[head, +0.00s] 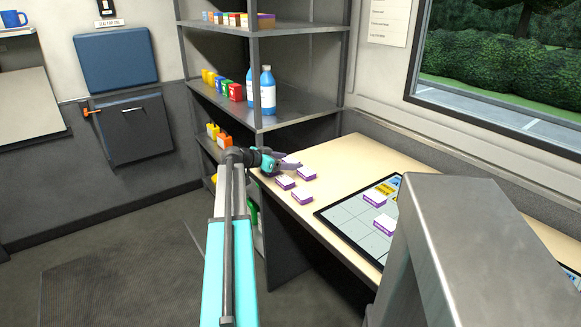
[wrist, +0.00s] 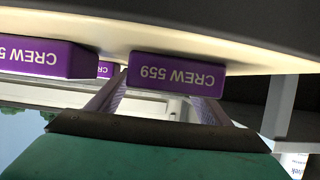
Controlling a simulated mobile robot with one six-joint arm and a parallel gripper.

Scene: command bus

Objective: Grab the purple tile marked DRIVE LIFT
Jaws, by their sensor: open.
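My gripper (head: 285,164) is open at the far left end of the desk, close to a group of purple-sided tiles with white tops. In the wrist view, which looks upside down, my gripper's fingers (wrist: 160,100) stand apart, with a purple tile marked CREW 559 (wrist: 178,76) in line with the gap. I cannot tell whether they touch it. Another purple tile reading CREW 5 (wrist: 45,58), cut off by the frame, lies beside it. A third purple tile (wrist: 106,69) is mostly hidden behind. In the head view, tiles (head: 302,196) are too small to read. No DRIVE LIFT marking is legible.
A dark-framed gridded board (head: 345,222) lies on the desk (head: 352,157), bearing purple and yellow tiles. A grey metal shelf (head: 285,112) with bottles (head: 267,90) and small coloured boxes stands behind my gripper. Bare desk lies behind the tiles.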

